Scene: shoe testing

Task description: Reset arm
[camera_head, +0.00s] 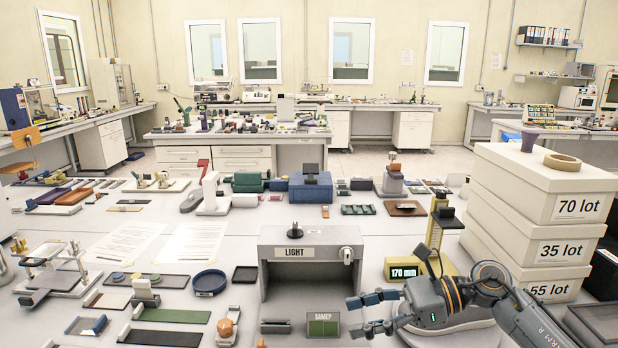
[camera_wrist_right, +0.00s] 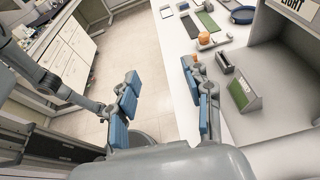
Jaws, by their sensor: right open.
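My right gripper (camera_head: 368,312) is in front of the grey LIGHT box (camera_head: 308,236), at the lower right of its opening. Its blue-padded fingers point left and are spread apart, with nothing between them. In the right wrist view the same gripper (camera_wrist_right: 165,98) is open and empty, one finger over the floor and the other along the table edge. The green SAME? block (camera_head: 323,324) stands just left of the fingers in the head view. It also shows in the right wrist view (camera_wrist_right: 243,93), right of the gripper and apart from it. My left gripper is not seen.
White lot boxes (camera_head: 535,230) are stacked at the right, near my right arm. A yellow gauge reading 170 mm (camera_head: 405,270) stands behind the gripper. An orange ball on a stand (camera_head: 225,328), a blue round tray (camera_head: 209,282) and a green mat (camera_head: 172,315) lie left.

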